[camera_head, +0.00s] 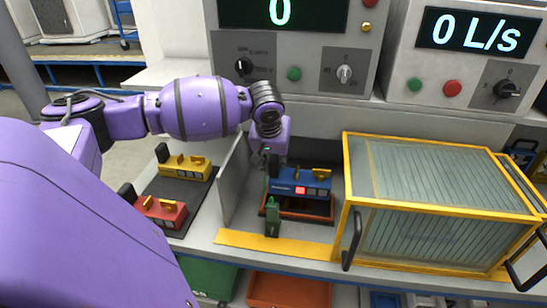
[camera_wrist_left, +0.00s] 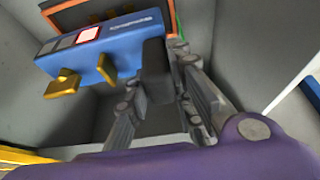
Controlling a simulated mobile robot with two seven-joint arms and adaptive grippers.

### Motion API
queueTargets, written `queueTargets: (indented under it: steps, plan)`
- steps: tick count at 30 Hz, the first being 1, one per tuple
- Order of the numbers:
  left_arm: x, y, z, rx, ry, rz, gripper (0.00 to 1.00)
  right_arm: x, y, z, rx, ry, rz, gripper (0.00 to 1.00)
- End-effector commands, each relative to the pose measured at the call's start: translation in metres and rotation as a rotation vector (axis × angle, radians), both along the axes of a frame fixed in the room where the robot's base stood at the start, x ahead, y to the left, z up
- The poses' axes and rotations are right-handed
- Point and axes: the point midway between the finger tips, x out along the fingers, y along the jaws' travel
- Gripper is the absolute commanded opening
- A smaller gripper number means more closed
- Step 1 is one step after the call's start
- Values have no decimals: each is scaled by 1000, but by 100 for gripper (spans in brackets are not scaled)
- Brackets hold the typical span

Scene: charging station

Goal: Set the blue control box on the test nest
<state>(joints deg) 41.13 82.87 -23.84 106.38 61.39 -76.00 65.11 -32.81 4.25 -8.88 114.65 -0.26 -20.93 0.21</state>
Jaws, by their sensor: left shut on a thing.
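The blue control box (camera_head: 302,182) has a lit red button and yellow fittings on top. It is directly over or on the test nest (camera_head: 312,218), a dark base with an orange-red rim; I cannot tell whether it is fully seated. My left gripper (camera_head: 269,160) is shut on the box's left end. The other finger is partly hidden. My right gripper is in neither view.
A green upright part (camera_head: 272,217) stands at the nest's front left. A yellow-framed clear enclosure (camera_head: 440,190) is close on the right, and a grey partition (camera_head: 231,190) on the left. Yellow (camera_head: 186,168) and red (camera_head: 161,211) boxes stand on a dark tray beyond the partition.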

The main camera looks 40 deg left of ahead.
Motion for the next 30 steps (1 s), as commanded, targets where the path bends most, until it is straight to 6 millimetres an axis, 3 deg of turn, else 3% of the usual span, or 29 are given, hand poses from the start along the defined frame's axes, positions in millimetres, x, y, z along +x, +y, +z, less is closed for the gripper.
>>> queueTargets:
  steps: [16,30]
  plan:
    - [-1,-1,-48,-2,7,-1,0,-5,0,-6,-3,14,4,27]
    - [-1,-1,-61,-2,4,-1,0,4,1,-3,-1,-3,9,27]
